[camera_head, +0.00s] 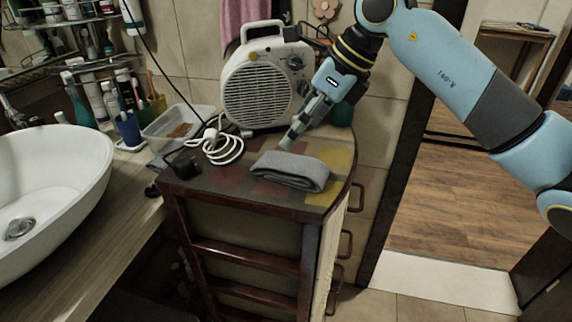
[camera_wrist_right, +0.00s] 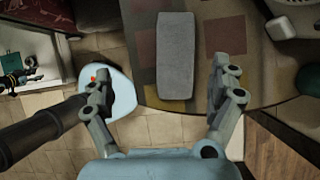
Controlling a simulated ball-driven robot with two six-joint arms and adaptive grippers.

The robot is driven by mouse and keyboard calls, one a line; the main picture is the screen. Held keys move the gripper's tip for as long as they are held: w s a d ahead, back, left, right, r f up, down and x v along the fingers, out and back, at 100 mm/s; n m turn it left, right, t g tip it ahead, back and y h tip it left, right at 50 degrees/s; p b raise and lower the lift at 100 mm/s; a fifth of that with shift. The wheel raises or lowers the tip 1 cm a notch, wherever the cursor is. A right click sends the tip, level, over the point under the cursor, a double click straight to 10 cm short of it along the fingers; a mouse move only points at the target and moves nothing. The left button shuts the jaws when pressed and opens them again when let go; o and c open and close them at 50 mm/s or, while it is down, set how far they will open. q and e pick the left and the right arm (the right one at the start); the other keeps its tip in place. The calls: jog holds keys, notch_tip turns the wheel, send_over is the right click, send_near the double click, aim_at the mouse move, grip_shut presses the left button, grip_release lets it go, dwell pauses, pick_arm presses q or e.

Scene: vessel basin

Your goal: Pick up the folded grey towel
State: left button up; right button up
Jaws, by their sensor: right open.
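The folded grey towel (camera_head: 291,170) lies flat on the patterned top of the small wooden cabinet, close to its front right edge. My right gripper (camera_head: 288,142) is just above and behind the towel in the head view, pointing down and apart from it. In the right wrist view the towel (camera_wrist_right: 175,55) lies upright in the picture, ahead of the gap between the two fingers. The right gripper (camera_wrist_right: 165,92) is open and empty there.
A white fan heater (camera_head: 265,82) stands behind the towel, with a coiled white cable (camera_head: 222,150) to the left. A clear plastic box (camera_head: 177,128) is further left. The white basin (camera_head: 50,185) stands on the counter at left.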

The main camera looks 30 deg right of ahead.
aim_at(293, 160)
jog(key=shift+s+d+f+g+h, duration=0.15)
jog(key=shift+d+f+h, duration=0.15)
jog(key=shift+d, duration=0.35)
jog(key=shift+s+d+f+g+h, duration=0.15)
jog(key=shift+d+h, duration=0.15)
jog(key=shift+d, duration=0.3)
jog(key=x, duration=0.4)
jog(key=shift+p, duration=0.3)
jog(key=p+x, duration=0.1)
jog(key=x, duration=0.4)
jog(key=shift+w, duration=0.2)
jog(key=shift+w+a+f, duration=0.15)
jog(key=shift+w+f, duration=0.05)
jog(key=shift+f, duration=0.3)
jog(key=c, duration=1.3)
jog(key=shift+o, duration=0.2)
jog(key=shift+r, duration=0.1)
